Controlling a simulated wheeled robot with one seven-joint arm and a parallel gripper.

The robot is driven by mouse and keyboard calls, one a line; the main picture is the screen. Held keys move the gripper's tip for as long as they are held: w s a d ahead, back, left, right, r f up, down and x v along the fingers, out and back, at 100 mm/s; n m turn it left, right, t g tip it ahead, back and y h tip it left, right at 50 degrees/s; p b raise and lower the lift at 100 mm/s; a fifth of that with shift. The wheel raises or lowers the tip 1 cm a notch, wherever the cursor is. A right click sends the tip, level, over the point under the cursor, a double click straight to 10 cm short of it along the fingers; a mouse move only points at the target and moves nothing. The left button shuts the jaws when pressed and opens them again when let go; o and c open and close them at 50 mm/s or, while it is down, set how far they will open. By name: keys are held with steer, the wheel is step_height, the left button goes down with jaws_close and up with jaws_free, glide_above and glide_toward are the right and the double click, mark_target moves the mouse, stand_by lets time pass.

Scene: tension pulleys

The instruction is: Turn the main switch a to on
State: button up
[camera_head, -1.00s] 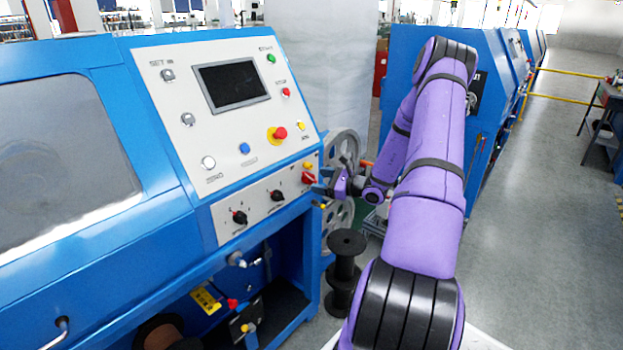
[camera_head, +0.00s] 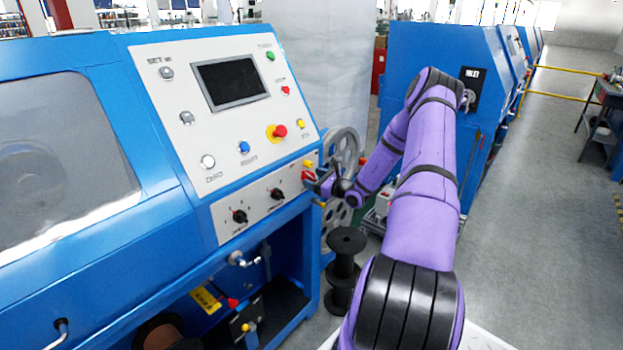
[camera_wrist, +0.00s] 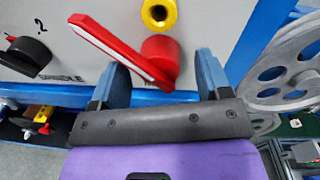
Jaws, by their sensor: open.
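The main switch is a red rotary handle (camera_wrist: 130,55) on the lower right of the machine's panel. In the wrist view its long lever slants from upper left down to the right, and its lower right end lies between my fingers. In the head view the red switch (camera_head: 308,175) is partly hidden by my gripper (camera_head: 322,182). My gripper also shows in the wrist view (camera_wrist: 163,80), with its two blue fingers apart, one on each side of the switch's lower end. I cannot tell whether either finger touches it.
A yellow part (camera_wrist: 159,13) sits just above the switch. A black selector knob (camera_wrist: 28,55) is to its left. A grey spoked wheel (camera_wrist: 285,70) stands close on the right. A black spool (camera_head: 346,260) stands below my forearm.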

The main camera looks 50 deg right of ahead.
steer(key=shift+w+a, duration=0.1)
steer(key=shift+w, duration=0.65)
steer(key=shift+c, duration=0.5)
steer(key=c, duration=1.2)
steer(key=shift+m, duration=0.4)
steer(key=m, duration=0.4)
steer(key=shift+m, duration=0.4)
steer(key=m, duration=0.5)
steer(key=shift+f+h, duration=0.1)
steer(key=shift+h, duration=0.2)
steer(key=shift+t, duration=0.3)
